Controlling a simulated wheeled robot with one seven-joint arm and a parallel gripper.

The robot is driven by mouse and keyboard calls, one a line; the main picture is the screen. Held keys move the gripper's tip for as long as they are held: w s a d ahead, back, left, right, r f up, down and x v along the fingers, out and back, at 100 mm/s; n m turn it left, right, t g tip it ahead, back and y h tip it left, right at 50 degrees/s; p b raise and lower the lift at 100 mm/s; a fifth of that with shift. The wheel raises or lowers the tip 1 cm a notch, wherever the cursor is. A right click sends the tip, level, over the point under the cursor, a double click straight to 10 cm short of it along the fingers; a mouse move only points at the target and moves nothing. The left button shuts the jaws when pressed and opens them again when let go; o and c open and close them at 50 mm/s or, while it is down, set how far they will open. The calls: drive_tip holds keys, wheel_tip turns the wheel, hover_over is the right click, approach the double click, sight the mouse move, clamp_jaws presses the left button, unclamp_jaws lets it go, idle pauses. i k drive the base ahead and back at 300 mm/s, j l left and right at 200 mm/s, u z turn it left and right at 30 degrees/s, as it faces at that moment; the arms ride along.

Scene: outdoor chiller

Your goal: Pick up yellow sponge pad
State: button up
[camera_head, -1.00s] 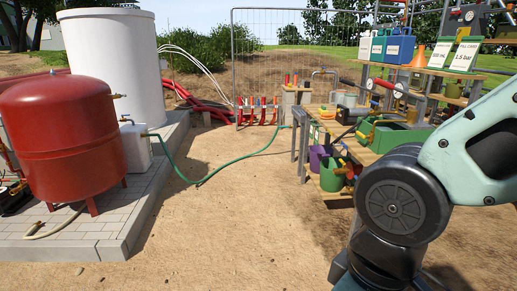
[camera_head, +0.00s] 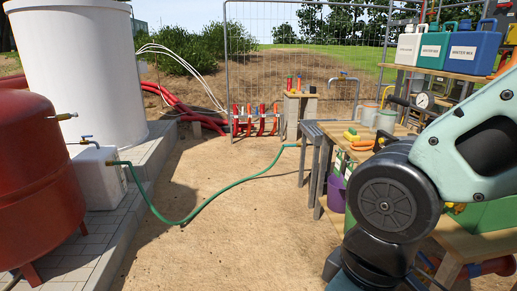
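A small yellow piece with some green (camera_head: 352,135) lies on the left part of the wooden bench top (camera_head: 375,152). It looks like the yellow sponge pad, but it is too small to be certain. My arm fills the lower right of the view and hides much of the bench. My gripper is out of the picture.
A green hose (camera_head: 205,207) runs across the sandy ground from a white box (camera_head: 98,178) on the paved plinth. A red tank (camera_head: 38,165) stands at left. White, teal and blue canisters (camera_head: 472,48) stand on the shelf. Sand between plinth and bench is open.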

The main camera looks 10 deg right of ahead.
sight(351, 135)
drive_tip(key=i, duration=2.05)
drive_tip(key=i+z, duration=0.1)
drive_tip(key=i, duration=0.45)
drive_tip(key=i+j+z, duration=0.15)
drive_tip(key=i, duration=0.4)
drive_tip(key=i+j+z, duration=0.1)
drive_tip(key=i, duration=0.4)
drive_tip(key=i+z, duration=0.2)
drive_tip(key=k+j, duration=0.05)
drive_tip(key=k, duration=0.05)
